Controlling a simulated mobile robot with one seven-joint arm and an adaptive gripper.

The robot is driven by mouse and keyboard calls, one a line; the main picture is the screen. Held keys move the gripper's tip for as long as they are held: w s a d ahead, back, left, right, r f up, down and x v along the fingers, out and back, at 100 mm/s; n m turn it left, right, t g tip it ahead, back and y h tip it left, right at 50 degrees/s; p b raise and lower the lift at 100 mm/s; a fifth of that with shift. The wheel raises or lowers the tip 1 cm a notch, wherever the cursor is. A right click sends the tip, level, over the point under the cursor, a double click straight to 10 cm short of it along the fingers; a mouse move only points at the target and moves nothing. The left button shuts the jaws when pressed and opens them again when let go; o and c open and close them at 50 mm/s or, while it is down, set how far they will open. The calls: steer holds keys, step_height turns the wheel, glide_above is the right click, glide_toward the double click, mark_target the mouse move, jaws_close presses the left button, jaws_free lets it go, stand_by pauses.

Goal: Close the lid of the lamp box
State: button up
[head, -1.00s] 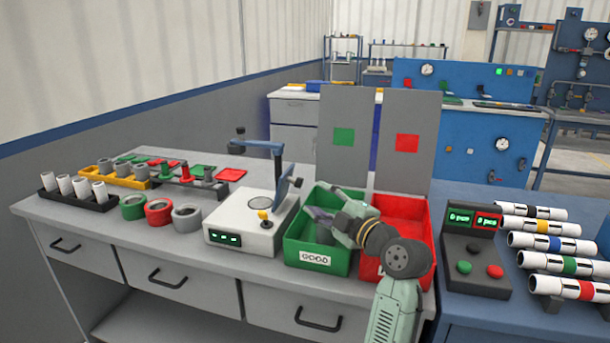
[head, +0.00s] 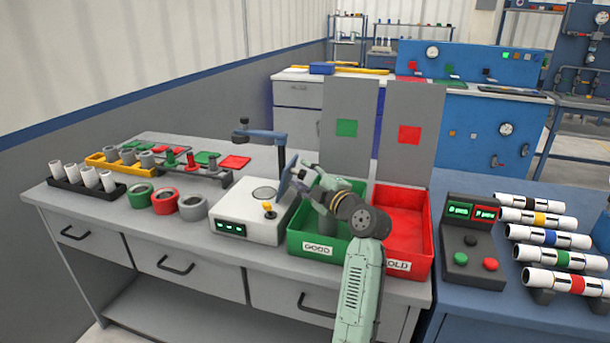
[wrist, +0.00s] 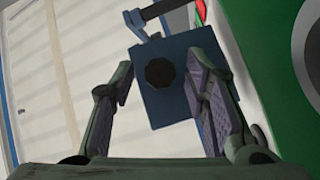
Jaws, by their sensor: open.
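A white box (head: 238,222) with a green display, a yellow knob and a round disc on top stands on the grey bench; I take it to be the lamp box. A tilted blue-grey plate (head: 287,176) stands at its right edge; whether it is the lid I cannot tell. In the wrist view the plate (wrist: 178,58) is square with a dark octagonal knob (wrist: 160,73). My gripper (head: 303,181) is open beside the plate, above the left edge of the green bin. In the wrist view its fingers (wrist: 162,88) frame the plate; contact is unclear.
A dark post with a blue arm (head: 262,135) rises behind the box. The green bin (head: 312,249) and red bin (head: 412,268) stand to the right, with grey panels behind. Coloured rings (head: 164,201) lie to the left. A button console (head: 470,240) is farther right.

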jaws_close()
stand_by(0.5)
stand_by(0.3)
